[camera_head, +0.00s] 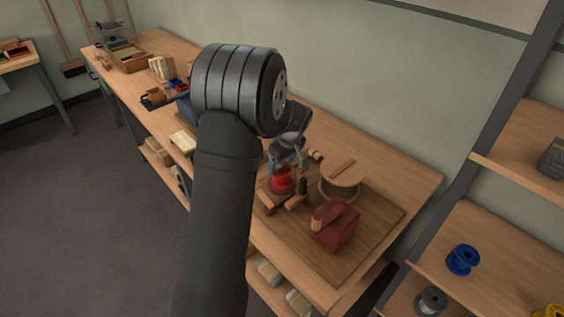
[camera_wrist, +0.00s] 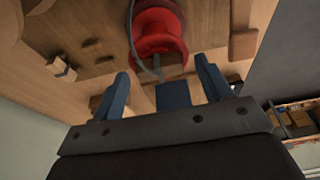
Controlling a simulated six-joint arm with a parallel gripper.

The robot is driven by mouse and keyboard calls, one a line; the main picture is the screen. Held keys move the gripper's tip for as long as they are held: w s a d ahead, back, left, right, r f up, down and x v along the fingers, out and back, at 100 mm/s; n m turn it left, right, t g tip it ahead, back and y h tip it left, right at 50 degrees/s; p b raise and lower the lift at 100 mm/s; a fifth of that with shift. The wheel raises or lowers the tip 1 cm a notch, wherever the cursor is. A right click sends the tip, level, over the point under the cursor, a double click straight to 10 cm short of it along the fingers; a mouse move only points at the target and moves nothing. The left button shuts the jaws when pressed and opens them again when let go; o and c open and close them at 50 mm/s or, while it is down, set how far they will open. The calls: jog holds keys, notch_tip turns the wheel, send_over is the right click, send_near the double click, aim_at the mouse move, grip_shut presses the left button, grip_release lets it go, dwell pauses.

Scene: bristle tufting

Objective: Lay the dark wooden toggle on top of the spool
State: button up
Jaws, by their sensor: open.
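A brown wooden stick (camera_head: 342,168), which looks like the toggle, lies across the pale round top of a wooden drum-like spool (camera_head: 340,183) on the workbench. My gripper (camera_head: 288,158) is to the left of it, above a red spool-shaped object (camera_head: 281,181). In the wrist view, my gripper (camera_wrist: 162,80) is open, its blue fingers apart with nothing held between them. The red object (camera_wrist: 158,30) shows just beyond the fingers, with a thin grey curved strand in front. I cannot tell whether the gripper touches it.
A dark red block-shaped item (camera_head: 335,228) stands on the brown board (camera_head: 382,222) at the bench's near right. Small wooden pieces and a dark upright peg (camera_head: 303,187) sit close to the red object. Shelves with a blue spool (camera_head: 463,260) stand at right.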

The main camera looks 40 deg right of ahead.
jog(key=v, duration=1.7)
jog(key=shift+r, duration=0.25)
jog(key=s+a+r+m+h, duration=0.1)
jog(key=a+r, duration=0.1)
jog(key=a, duration=1)
jog(key=s+a+r+m, duration=0.1)
jog(key=a+r, duration=0.2)
jog(key=a, duration=1)
jog(key=s+a+f+m+t, duration=0.1)
jog(key=s+a+f, duration=0.4)
jog(key=a, duration=0.3)
jog(key=s+a+f+m+h, duration=0.1)
jog(key=s+a+f, duration=0.4)
jog(key=s+a, duration=0.3)
jog(key=shift+a+f+m+t, duration=0.15)
jog(key=shift+a+m+t, duration=0.25)
jog(key=shift+a, duration=0.4)
